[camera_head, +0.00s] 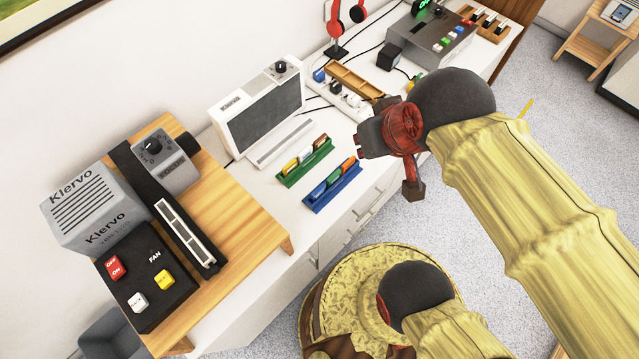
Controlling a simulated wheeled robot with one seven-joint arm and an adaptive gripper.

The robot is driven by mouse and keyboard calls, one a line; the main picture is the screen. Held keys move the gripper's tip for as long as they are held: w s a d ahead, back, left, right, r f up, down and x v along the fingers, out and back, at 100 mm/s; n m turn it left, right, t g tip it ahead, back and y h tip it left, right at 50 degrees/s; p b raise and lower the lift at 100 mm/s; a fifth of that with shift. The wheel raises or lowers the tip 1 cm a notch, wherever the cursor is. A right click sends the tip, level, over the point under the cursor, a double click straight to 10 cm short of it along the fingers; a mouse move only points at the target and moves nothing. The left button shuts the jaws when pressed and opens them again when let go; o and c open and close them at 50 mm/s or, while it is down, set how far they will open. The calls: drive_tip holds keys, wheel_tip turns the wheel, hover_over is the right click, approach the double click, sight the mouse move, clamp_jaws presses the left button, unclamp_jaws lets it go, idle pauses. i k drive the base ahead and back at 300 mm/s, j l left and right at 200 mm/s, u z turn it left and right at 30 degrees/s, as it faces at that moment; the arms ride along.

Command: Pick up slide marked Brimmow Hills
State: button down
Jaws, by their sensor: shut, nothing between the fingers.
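No lettering is legible on any slide, so I cannot tell which is marked Brimmow Hills. A green rack (308,171) on the white counter holds a yellow slide (290,165), a pale one and a reddish-brown one. A blue rack (336,193) in front of it holds a blue slide (318,189), a green one and an orange-red one (349,163). My gripper (363,144), dark with red parts, is above the counter edge, just right of the racks. It looks shut and empty, apart from the slides.
Behind the racks stands a white viewer with a dark screen (268,110). A wooden stand (232,228) at left carries a grey projector-like device and a black button box (146,280). A power strip (345,98), wooden tray and red headphones (345,18) are further back.

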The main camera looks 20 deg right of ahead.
sight(333, 180)
drive_tip(key=k+l, duration=0.15)
drive_tip(key=l, duration=0.2)
drive_tip(key=k+l+u, duration=0.1)
drive_tip(key=l, duration=0.3)
drive_tip(key=k+l, duration=0.15)
drive_tip(key=l, duration=0.2)
drive_tip(key=i+l+u, duration=0.1)
drive_tip(key=l, duration=0.3)
drive_tip(key=i+l, duration=0.1)
drive_tip(key=l, duration=0.3)
drive_tip(key=i+l+u, duration=0.15)
drive_tip(key=l, duration=0.3)
drive_tip(key=i+l, duration=0.1)
drive_tip(key=i, duration=0.2)
drive_tip(key=i+l+u, duration=0.15)
drive_tip(key=i, duration=0.15)
